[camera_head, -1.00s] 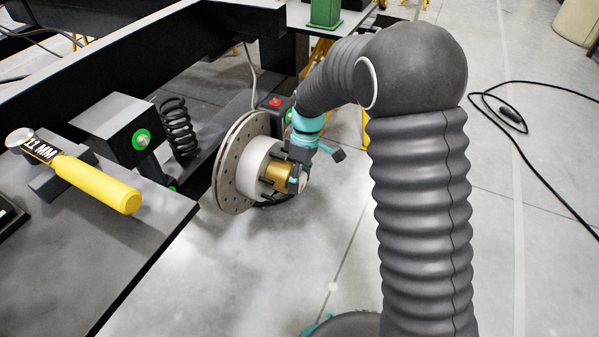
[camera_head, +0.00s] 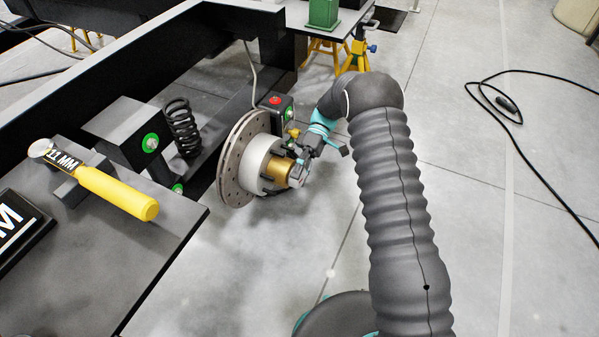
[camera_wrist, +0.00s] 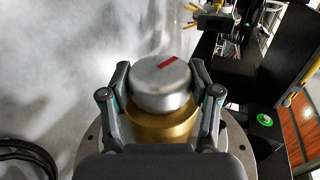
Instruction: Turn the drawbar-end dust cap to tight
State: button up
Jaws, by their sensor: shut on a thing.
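The dust cap (camera_wrist: 163,80) is a round silver cap with a red mark on its face, the mark tilted up to the right in the wrist view. It sits over the brass hub (camera_wrist: 165,124), which also shows in the head view (camera_head: 279,171) in front of the brake disc (camera_head: 238,160). My gripper (camera_wrist: 161,78) has one finger on each side of the cap and is shut on it. In the head view my gripper (camera_head: 296,172) is at the outer end of the hub and mostly hides the cap.
A black bench (camera_head: 150,255) at the left holds a yellow-handled 11 MM tool (camera_head: 118,194). A coil spring (camera_head: 181,128) and the dark chassis beam (camera_head: 150,50) lie behind the disc. A black cable (camera_head: 540,75) lies on the floor at right, with open floor between.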

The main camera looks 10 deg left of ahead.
jog(key=shift+f+g+p, duration=0.1)
jog(key=shift+g+p, duration=0.75)
jog(key=shift+g, duration=0.25)
jog(key=shift+y, duration=0.4)
jog(key=o, duration=1.2)
jog(key=shift+c, duration=0.2)
jog(key=shift+b, duration=0.35)
